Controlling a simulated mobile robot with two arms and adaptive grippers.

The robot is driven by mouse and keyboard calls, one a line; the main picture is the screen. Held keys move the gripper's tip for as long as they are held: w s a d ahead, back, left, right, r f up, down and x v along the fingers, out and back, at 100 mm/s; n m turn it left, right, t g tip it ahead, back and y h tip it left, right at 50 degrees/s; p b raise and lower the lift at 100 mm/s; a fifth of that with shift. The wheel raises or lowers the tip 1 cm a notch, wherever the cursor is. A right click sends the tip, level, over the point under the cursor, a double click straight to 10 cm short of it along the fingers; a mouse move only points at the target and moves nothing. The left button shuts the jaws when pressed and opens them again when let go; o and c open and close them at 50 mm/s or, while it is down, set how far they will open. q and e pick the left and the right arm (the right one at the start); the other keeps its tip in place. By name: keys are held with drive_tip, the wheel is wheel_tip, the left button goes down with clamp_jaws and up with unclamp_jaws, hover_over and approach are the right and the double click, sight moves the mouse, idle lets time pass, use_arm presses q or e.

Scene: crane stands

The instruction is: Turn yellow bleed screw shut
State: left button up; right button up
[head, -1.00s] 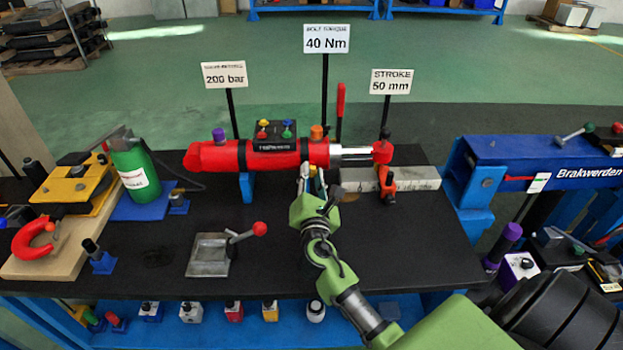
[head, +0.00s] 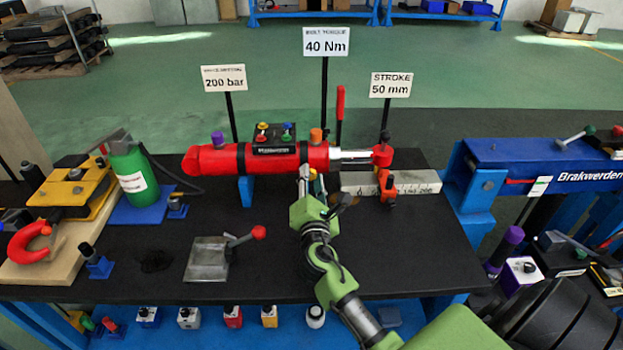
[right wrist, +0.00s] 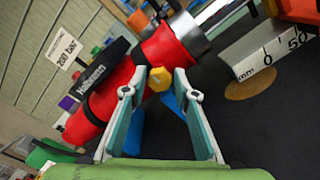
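The yellow bleed screw (right wrist: 160,79) is a small hex head on the front side of the red cylinder (right wrist: 118,92), near its dark end collar. In the right wrist view it sits between and just beyond the fingertips of my right gripper (right wrist: 160,73). The fingers are apart and show a gap on both sides of the screw. In the head view my right gripper (head: 311,182) is in front of the right part of the red cylinder (head: 220,160); the screw is mostly hidden there. My left gripper is not in view.
A block with coloured knobs (head: 275,138) sits on top of the cylinder. An orange clamp (head: 387,187) and a steel scale bar (head: 418,181) are to the right. A grey plate with a red-knobbed lever (head: 208,260) lies in front.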

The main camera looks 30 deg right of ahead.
drive_tip(key=shift+o, duration=0.2)
drive_tip(key=shift+s+a, duration=0.1)
drive_tip(key=shift+s, duration=0.05)
drive_tip(key=v, duration=1.1)
drive_tip(key=shift+s, duration=0.35)
drive_tip(key=shift+a+f, duration=0.1)
drive_tip(key=shift+a, duration=0.05)
